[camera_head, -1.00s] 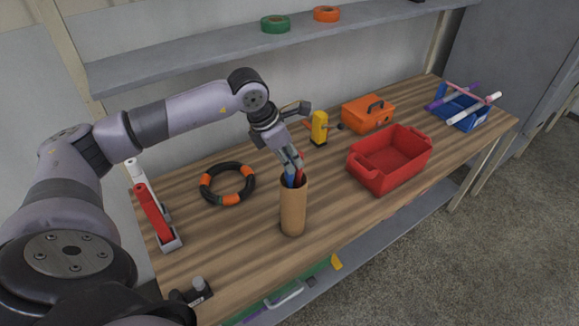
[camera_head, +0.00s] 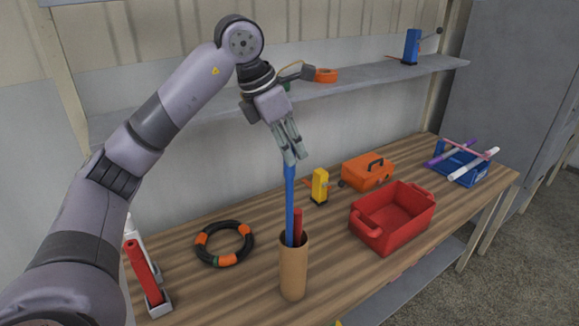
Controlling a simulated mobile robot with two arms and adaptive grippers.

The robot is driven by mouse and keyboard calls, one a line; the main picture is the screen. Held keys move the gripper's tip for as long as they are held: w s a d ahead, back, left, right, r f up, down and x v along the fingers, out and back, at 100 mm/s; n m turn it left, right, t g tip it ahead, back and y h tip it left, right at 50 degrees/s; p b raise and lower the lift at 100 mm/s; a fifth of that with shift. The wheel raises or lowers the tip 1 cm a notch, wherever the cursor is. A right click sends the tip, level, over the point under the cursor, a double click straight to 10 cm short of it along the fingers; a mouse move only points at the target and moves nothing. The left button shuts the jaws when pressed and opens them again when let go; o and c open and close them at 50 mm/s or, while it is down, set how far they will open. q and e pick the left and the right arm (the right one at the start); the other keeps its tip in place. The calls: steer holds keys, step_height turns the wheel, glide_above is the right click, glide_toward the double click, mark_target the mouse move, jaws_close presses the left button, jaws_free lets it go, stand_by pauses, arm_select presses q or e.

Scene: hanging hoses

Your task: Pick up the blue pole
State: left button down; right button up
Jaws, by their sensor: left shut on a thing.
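The blue pole (camera_head: 290,205) stands nearly upright above the brown cylindrical holder (camera_head: 293,272), its lower end still inside the holder's mouth. My left gripper (camera_head: 293,158) is shut on the top end of the blue pole, pointing down. A red pole (camera_head: 298,226) stands in the same holder, just right of the blue one, with only its top showing. The bottom of the blue pole is hidden by the holder. My right gripper is not in view.
A black and orange ring (camera_head: 224,259) lies left of the holder. A yellow tool (camera_head: 319,186), an orange toolbox (camera_head: 367,171) and a red bin (camera_head: 391,217) stand to the right. A grey shelf (camera_head: 375,84) runs behind. A blue tray (camera_head: 466,174) with poles sits far right.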

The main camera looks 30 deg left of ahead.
arm_select(q)
steer(key=shift+r, duration=0.55)
step_height(320, 180, up, 5)
steer(key=p, duration=0.4)
steer(key=shift+p, duration=0.35)
steer(key=shift+f, duration=0.1)
